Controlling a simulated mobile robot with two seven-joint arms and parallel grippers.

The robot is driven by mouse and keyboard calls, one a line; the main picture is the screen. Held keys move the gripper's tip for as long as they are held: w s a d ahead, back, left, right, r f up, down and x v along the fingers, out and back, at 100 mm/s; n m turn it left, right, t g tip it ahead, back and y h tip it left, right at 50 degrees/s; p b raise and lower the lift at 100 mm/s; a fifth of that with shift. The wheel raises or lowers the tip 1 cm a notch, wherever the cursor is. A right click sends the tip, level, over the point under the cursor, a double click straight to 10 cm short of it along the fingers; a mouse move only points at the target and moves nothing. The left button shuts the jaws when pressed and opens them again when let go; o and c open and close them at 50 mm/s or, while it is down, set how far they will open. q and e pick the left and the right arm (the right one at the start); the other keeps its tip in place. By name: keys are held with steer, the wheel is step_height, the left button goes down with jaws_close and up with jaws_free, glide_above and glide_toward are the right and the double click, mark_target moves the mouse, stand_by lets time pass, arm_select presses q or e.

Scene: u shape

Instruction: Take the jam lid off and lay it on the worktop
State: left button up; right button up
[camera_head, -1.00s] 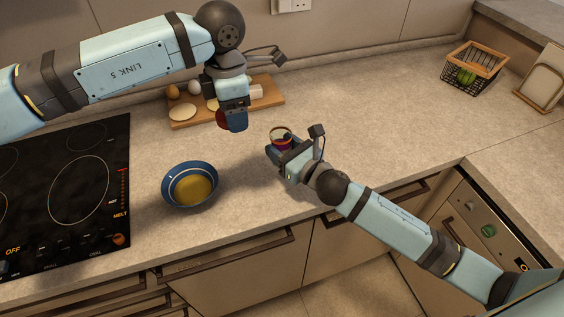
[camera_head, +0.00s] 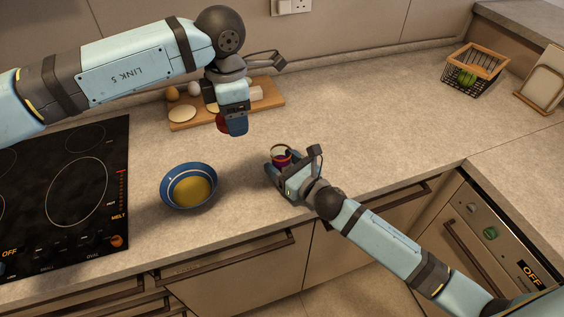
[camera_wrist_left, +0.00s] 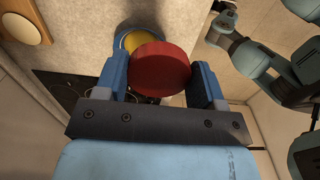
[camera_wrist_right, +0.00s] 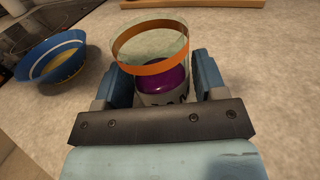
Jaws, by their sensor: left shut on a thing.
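The red round jam lid (camera_wrist_left: 161,69) is between the fingers of my left gripper (camera_wrist_left: 158,82), which is shut on it. In the head view this gripper (camera_head: 232,124) hangs in the air above the worktop, left of the jar and apart from it. The open-topped glass jam jar (camera_wrist_right: 163,76) has an orange band at its rim and dark purple jam inside. In the head view the jar (camera_head: 281,155) stands upright between the fingers of my right gripper (camera_wrist_right: 163,84). Whether those fingers press on the jar is unclear.
A blue bowl with yellow contents (camera_head: 164,198) stands left of the jar, next to the black hob (camera_head: 60,235). A wooden board (camera_head: 272,92) with eggs and other food lies behind. A wire basket (camera_head: 474,70) stands at the back right. The worktop (camera_head: 385,115) between is clear.

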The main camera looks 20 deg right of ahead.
steer(key=shift+o, duration=0.6)
arm_select(q)
steer(key=shift+r, duration=0.15)
arm_select(e)
steer(key=shift+r, duration=0.15)
arm_select(q)
steer(key=shift+f+b, duration=0.65)
steer(key=shift+f, duration=0.15)
arm_select(e)
steer(key=v, duration=1.1)
steer(key=shift+s+d, duration=0.15)
steer(key=shift+s, duration=0.15)
steer(key=shift+s+d, duration=0.1)
steer(key=shift+s, duration=0.1)
